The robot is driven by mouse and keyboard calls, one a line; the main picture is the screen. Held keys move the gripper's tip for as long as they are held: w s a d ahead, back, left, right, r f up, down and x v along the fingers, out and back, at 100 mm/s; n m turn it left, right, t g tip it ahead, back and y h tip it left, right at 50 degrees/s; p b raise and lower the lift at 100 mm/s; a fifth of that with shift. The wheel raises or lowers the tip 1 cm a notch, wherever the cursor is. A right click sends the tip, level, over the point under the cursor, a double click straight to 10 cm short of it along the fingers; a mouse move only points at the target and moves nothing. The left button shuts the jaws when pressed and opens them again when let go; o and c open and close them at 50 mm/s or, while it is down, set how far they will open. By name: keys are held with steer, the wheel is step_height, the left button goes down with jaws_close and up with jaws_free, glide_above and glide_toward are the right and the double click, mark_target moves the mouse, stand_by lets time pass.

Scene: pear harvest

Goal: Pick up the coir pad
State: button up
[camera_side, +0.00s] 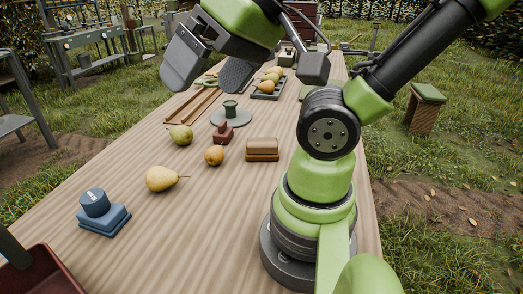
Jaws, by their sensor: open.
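My gripper (209,76) is open and empty, high above the table in the upper middle of the view. Its two grey fingers are spread apart, and it is well clear of the block. Nothing covers the block.
Pears (162,178) lie loose left of the block. A small red item (223,132) and a grey disc with a spool (231,117) stand behind them. A blue block (104,219) and a dark red bin (42,276) are front left. A pear tray (268,92) is farther back.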

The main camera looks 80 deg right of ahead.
stand_by(0.4)
steer(key=w+d+f+n+g+h, duration=0.2)
steer(key=w+d+h, duration=0.1)
steer(key=w+d, duration=0.5)
steer(key=n+g+y, duration=0.1)
steer(key=n+g, duration=0.4)
glide_above(261, 142)
steer(key=d, duration=0.1)
steer(key=f, duration=1.3)
steer(key=s+f, duration=0.1)
steer(key=f, duration=0.5)
steer(key=shift+f, duration=0.15)
step_height(261, 142, down, 4)
steer(key=shift+r, duration=0.15)
steer(key=shift+w+a+f, duration=0.15)
steer(key=shift+f, duration=0.85)
steer(key=shift+w+a+f, duration=0.1)
steer(key=shift+w+f, duration=0.1)
steer(key=shift+f, duration=0.85)
steer(key=shift+w+a+f, duration=0.15)
steer(key=shift+f, duration=0.85)
steer(key=c, duration=1.1)
